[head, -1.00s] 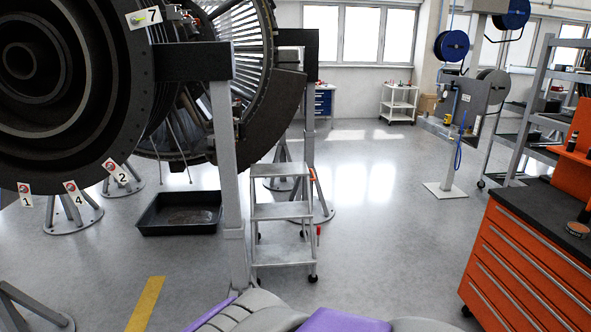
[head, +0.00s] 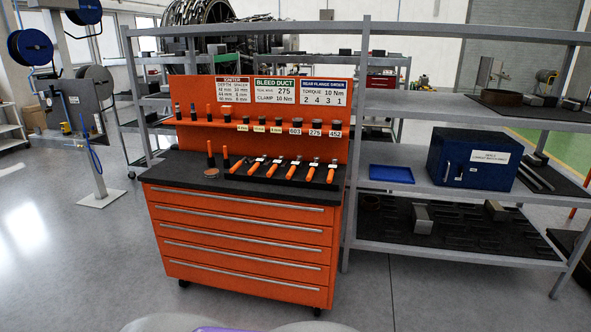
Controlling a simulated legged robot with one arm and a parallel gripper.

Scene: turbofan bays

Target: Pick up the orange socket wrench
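Several orange-handled wrenches (head: 291,172) lie in a slanted row on the black top of the orange tool cabinet (head: 240,242), in the middle of the head view. My gripper is not in view.
The cabinet's back panel holds sockets with number tags and signs (head: 275,90). A grey shelf rack (head: 357,150) adjoins on the right, with a blue case (head: 473,160) and blue tray (head: 391,174). A hose-reel stand (head: 98,165) is at left. The floor before the cabinet is clear.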

